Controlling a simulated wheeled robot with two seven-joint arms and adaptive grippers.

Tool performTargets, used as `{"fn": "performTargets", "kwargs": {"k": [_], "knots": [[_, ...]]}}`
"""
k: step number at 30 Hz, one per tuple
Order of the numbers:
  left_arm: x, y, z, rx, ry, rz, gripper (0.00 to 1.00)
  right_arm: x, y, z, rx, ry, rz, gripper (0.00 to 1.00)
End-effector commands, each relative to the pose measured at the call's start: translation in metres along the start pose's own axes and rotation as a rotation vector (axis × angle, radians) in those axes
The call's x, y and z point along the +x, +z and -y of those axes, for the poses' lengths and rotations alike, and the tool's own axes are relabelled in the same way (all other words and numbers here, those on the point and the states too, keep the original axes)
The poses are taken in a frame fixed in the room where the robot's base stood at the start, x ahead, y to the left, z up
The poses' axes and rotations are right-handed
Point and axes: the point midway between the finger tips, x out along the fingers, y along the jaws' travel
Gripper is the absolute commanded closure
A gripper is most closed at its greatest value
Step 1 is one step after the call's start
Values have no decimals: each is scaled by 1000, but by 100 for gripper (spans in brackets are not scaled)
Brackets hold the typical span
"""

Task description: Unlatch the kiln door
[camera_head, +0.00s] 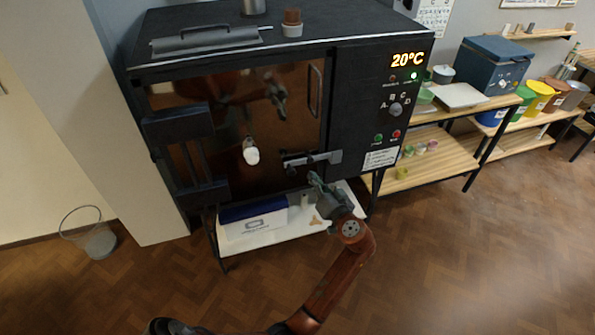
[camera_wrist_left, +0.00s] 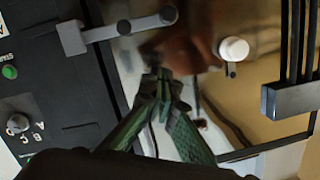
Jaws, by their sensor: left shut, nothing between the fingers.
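The kiln (camera_head: 383,60) is a large dark box with a shiny, reflective door (camera_head: 215,115) on its front. A grey latch bar (camera_head: 318,159) lies about level across the door's lower right edge, reaching onto the control-panel side. In the left wrist view the latch bar (camera_wrist_left: 125,27) runs across the top left, with a dark round end on the door. My left gripper (camera_head: 314,177) is just below the latch, apart from it as far as I can tell. In the left wrist view its green fingertips (camera_wrist_left: 162,77) are together and empty. My right gripper is not seen.
A white plug (camera_head: 251,153) sticks out of the door left of the latch. An upright handle (camera_head: 315,90) is above it, and dark hinges (camera_head: 180,124) are at left. A box (camera_head: 254,222) sits on the shelf below. Wooden shelves (camera_head: 440,160) stand at right.

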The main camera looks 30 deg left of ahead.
Motion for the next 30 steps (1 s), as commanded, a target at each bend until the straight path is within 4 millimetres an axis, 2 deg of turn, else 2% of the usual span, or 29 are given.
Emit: {"fn": "performTargets", "kwargs": {"k": [7, 11, 25, 27, 30], "knots": [[2, 0, -1, 3, 2, 0, 100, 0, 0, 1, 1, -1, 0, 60], [13, 0, -1, 4, 0, -2, 100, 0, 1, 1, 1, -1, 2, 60], [104, 0, -1, 5, 1, 0, 100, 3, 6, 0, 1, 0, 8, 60], [105, 16, -2, 7, 3, 2, 100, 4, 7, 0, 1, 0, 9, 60], [108, 28, -2, 7, 3, 0, 100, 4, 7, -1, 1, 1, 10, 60]]}}
